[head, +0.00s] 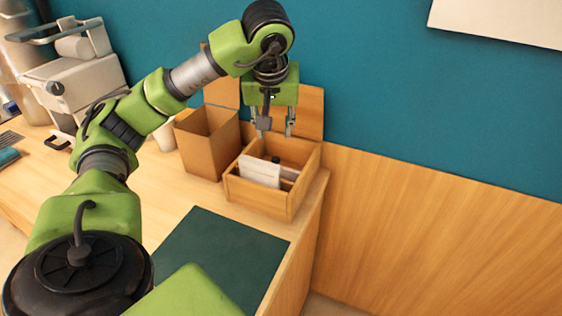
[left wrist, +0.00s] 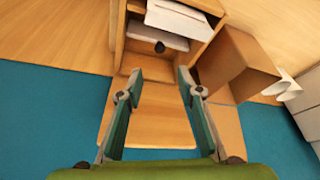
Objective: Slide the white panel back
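A wooden box (head: 262,199) stands near the counter's right end, its open compartments facing up. A white panel (head: 258,171) shows tilted at the box's front left. In the left wrist view the panel (left wrist: 182,18) lies at the top, and a second pale surface (left wrist: 156,45) with a dark round knob (left wrist: 160,47) lies deeper in the box. My left gripper (head: 277,131) hangs over the back of the box, fingers pointing down. Its fingers are apart in the left wrist view (left wrist: 157,82), with nothing between them. My right gripper is not in view.
A taller open wooden bin (head: 204,145) stands just left of the box. A wooden board (head: 310,112) rises behind the box, near the teal wall (head: 400,110). A dark green mat (head: 222,255) lies in front. A pale machine (head: 72,88) stands at far left.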

